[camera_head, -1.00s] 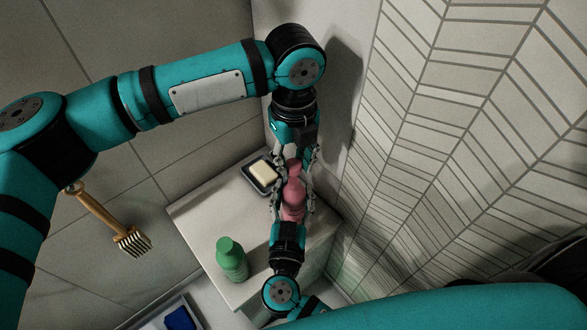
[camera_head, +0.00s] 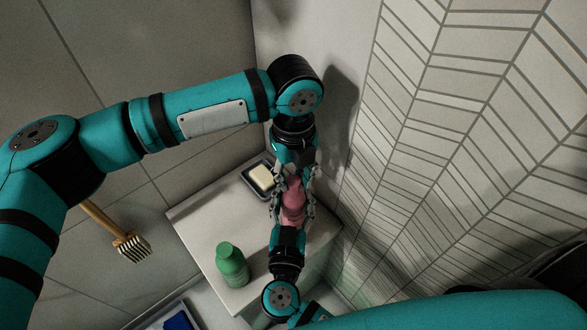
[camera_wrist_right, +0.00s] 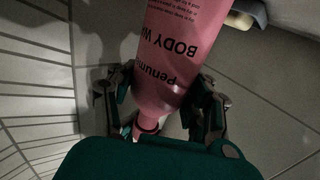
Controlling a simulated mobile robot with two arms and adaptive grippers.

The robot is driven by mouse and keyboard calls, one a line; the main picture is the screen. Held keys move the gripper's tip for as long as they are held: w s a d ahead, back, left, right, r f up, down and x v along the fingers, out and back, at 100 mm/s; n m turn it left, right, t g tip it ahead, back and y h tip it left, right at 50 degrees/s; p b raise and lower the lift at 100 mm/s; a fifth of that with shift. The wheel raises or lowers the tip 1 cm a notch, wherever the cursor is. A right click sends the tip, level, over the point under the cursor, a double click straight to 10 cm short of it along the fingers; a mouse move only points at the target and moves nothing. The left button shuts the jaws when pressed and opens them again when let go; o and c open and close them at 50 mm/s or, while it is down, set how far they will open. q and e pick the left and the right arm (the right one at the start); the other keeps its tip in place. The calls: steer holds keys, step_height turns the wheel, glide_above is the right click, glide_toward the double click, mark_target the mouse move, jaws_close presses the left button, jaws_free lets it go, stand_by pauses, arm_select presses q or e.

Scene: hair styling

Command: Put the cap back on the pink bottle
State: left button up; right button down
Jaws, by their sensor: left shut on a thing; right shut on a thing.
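The pink bottle (camera_head: 293,208) is between my two grippers above the white counter top. My right gripper (camera_head: 291,218) comes up from below and is shut on the bottle. In the right wrist view the bottle (camera_wrist_right: 185,45) shows dark lettering, and the gripper's fingers (camera_wrist_right: 162,102) sit on both sides of it. A dark band marks its narrow pink end there. My left gripper (camera_head: 294,190) comes down from above, its fingers shut around pink at the bottle's upper end. The cap cannot be told apart from the bottle there, and the fingers hide the join.
A green bottle (camera_head: 231,265) stands on the counter top (camera_head: 205,213) to the left. A soap (camera_head: 262,178) lies in a dark dish behind it. A wooden brush (camera_head: 131,248) is at the left. A tiled wall (camera_head: 430,150) is close on the right.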

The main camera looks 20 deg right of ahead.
arm_select(q)
steer(key=shift+f, duration=0.75)
stand_by(0.5)
steer(key=m, duration=0.9)
steer(key=shift+m, duration=0.4)
steer(key=o, duration=0.7)
steer(key=shift+r, duration=2.25)
